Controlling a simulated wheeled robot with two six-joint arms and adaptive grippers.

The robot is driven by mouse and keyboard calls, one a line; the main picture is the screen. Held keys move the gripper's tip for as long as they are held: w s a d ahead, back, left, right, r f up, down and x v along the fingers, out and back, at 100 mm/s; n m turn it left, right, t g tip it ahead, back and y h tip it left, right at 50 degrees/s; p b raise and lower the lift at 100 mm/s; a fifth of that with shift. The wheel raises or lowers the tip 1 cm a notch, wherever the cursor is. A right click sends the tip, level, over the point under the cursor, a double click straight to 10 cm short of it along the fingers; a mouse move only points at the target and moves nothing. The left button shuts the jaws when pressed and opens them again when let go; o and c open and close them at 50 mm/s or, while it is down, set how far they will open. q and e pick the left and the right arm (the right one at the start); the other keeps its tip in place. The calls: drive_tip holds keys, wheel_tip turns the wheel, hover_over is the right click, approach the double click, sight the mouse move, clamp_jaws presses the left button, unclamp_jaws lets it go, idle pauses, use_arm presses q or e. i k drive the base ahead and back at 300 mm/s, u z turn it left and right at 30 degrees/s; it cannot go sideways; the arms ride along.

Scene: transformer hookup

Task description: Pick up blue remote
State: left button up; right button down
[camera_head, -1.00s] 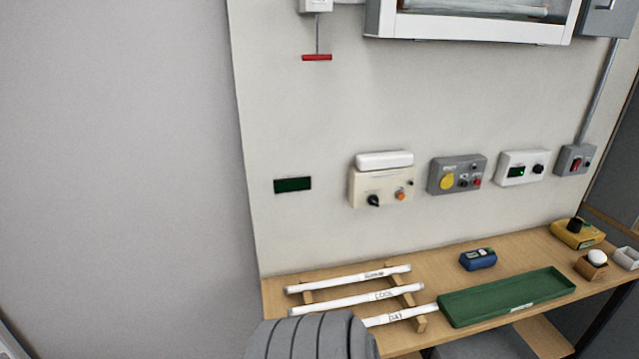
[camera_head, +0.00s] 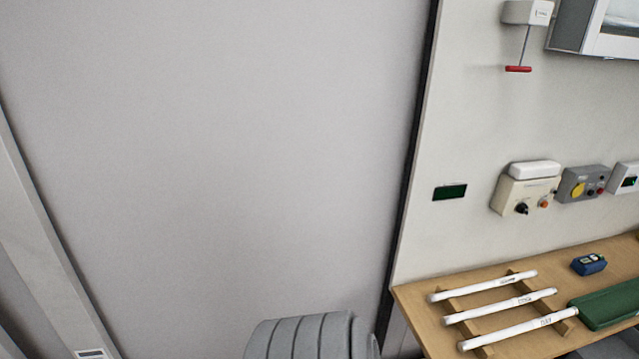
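The blue remote (camera_head: 589,264) lies on the wooden bench (camera_head: 415,300) near the right edge of the head view. It is a small blue box with a dark top and a light patch. It sits behind the green tray (camera_head: 610,308) and to the right of the white tubes. Nothing covers it. Neither of my grippers is in view, and nothing is seen touching the remote.
Several white tubes (camera_head: 497,286) lie on a wooden rack on the bench. Control boxes (camera_head: 527,188) and a red pull handle (camera_head: 518,69) are on the wall panel above. A grey ribbed object (camera_head: 300,338) shows at the bottom. A plain wall fills the left.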

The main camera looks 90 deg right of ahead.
sight(583, 266)
drive_tip(key=z, duration=4.75)
